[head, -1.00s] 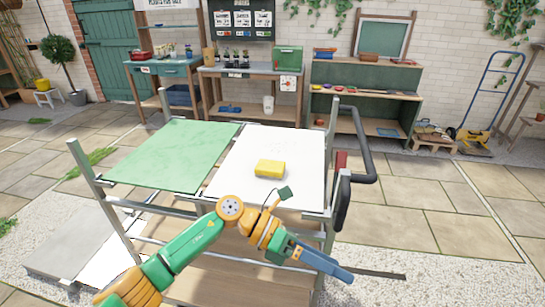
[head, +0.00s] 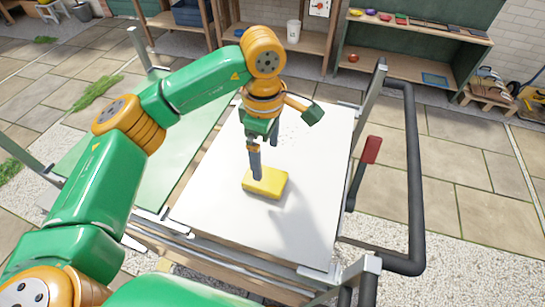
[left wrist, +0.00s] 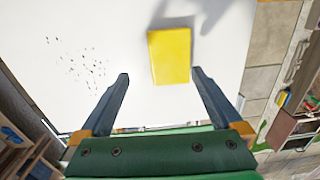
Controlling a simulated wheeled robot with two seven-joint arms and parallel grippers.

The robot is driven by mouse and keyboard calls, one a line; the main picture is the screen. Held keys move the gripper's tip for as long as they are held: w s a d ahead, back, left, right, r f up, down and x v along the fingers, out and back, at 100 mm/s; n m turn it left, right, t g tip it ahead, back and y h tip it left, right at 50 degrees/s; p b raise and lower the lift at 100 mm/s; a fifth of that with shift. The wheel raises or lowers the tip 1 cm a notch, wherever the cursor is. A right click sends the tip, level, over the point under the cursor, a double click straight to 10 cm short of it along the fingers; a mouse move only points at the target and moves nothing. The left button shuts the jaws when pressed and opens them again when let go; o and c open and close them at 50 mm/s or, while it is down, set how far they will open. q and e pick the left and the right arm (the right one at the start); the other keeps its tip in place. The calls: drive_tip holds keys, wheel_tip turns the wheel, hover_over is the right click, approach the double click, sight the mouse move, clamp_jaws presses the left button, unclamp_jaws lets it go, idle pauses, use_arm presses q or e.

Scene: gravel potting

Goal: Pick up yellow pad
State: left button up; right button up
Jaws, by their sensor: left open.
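The yellow pad (head: 265,183) is a small yellow block lying flat on the white board (head: 312,215) of the cart. My left gripper (head: 258,172) is directly over the pad from above, with its fingers pointing down. In the left wrist view the pad (left wrist: 169,56) lies ahead of the two blue-grey fingers, nearer the right one. My left gripper (left wrist: 160,75) is open there, with nothing between its fingertips. Whether a fingertip touches the pad cannot be told. My right gripper is in neither view.
Dark specks (left wrist: 80,62) are scattered on the white board beside the pad. A green panel (head: 185,155) lies left of the board. The cart has upright metal posts, a black handle (head: 413,170) and a red-gripped lever (head: 371,150) at its right.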

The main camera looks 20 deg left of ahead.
sight(265, 177)
use_arm(q)
drive_tip(key=s+f+p, duration=0.2)
drive_tip(key=f+p, duration=0.1)
drive_tip(key=shift+s, duration=0.15)
wheel_tip(265, 177, down, 3)
drive_tip(key=shift+r, duration=0.1)
drive_tip(key=shift+w+f, duration=0.25)
drive_tip(key=shift+w, duration=0.15)
drive_tip(key=c, duration=1.3)
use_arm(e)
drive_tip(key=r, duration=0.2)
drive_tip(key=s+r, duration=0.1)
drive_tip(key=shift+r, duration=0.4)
